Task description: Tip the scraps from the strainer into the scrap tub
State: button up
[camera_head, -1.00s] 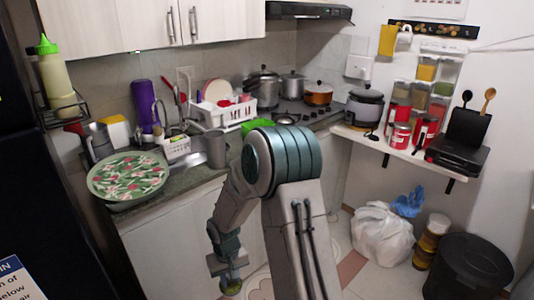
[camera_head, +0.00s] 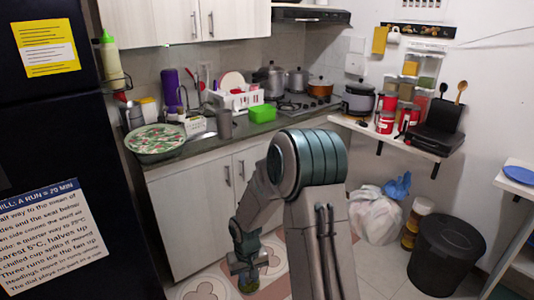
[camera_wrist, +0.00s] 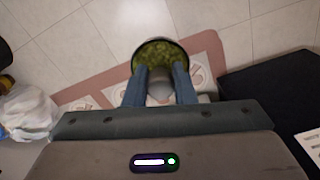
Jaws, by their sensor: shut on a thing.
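My gripper (camera_wrist: 161,72) is shut on the strainer, seen from above in the wrist view between the two blue-grey fingers. The strainer (camera_wrist: 136,60) is a round bowl with a dark rim, filled with green scraps (camera_wrist: 160,52). In the head view my gripper (camera_head: 246,266) hangs low over the floor mat, with the strainer (camera_head: 249,285) at its tip, small and partly hidden. A bright green tub (camera_head: 262,113), which looks like the scrap tub, stands on the counter, well above and apart from my gripper. Its inside is not clear.
A black bin (camera_head: 448,254) and a white bag (camera_head: 375,216) stand on the floor at right. A dark fridge (camera_head: 75,130) is at left.

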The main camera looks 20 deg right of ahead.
aim_at(261, 115)
jog(key=z, duration=1.05)
jog(key=i, duration=0.65)
jog(key=z, duration=0.95)
jog(key=i, duration=1.05)
jog(key=u, duration=0.45)
jog(key=i, duration=0.75)
jog(key=u, duration=1.2)
jog(key=i, duration=0.4)
jog(key=u, duration=0.4)
